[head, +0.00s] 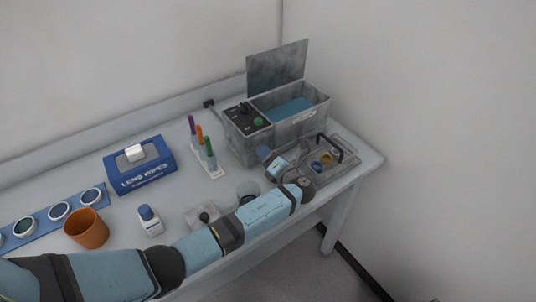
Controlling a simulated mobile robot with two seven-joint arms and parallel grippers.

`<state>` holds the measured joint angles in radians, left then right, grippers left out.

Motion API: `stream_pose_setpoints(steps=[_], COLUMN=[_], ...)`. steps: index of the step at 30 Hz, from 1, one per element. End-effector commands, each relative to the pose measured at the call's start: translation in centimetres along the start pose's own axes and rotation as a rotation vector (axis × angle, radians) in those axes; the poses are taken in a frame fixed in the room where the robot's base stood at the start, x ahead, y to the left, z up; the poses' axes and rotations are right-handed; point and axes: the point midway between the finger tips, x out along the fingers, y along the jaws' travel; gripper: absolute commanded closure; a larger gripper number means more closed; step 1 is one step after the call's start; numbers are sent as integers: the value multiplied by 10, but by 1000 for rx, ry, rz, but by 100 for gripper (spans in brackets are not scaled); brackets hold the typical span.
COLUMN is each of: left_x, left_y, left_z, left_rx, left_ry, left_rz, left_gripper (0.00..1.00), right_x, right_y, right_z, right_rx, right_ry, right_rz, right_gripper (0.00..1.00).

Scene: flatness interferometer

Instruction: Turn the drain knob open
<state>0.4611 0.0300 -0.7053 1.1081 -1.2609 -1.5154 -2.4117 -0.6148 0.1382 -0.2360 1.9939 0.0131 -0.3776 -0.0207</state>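The grey tank (301,128) stands at the right end of the bench with its lid (277,67) raised and blue liquid (291,108) inside. A small dark blue piece (263,152) shows low at the tank's front; it may be the drain knob, but I cannot tell its setting. My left arm reaches across the bench front, and my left gripper (269,158) points back at the tank's lower front, close to that blue piece. Its fingers are too small and hidden to tell open from shut, or touching from apart. My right gripper is out of view.
A wire-handled tray (345,172) with coloured rings sits right of my wrist. A rack of coloured pens (209,160), a blue wipes box (140,170), a white bottle (150,222), an orange cup (86,229) and a lens strip (40,222) stand leftward.

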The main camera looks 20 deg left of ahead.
Motion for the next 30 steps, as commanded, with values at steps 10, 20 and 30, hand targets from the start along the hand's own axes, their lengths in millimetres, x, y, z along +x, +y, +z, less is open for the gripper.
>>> stream_pose_setpoints(steps=[10, 20, 30], left_x=[0, -1, 0], left_y=[0, 2, 3], left_z=[0, 1, 0], left_rx=[-18, -193, -508], left_ry=[0, 1, 1], left_rz=[0, -1, -1], left_gripper=[71, 70, 70], right_x=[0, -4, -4], right_y=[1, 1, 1], right_z=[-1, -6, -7], right_rx=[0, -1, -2], right_ry=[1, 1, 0], right_rz=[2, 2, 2], right_gripper=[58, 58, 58])
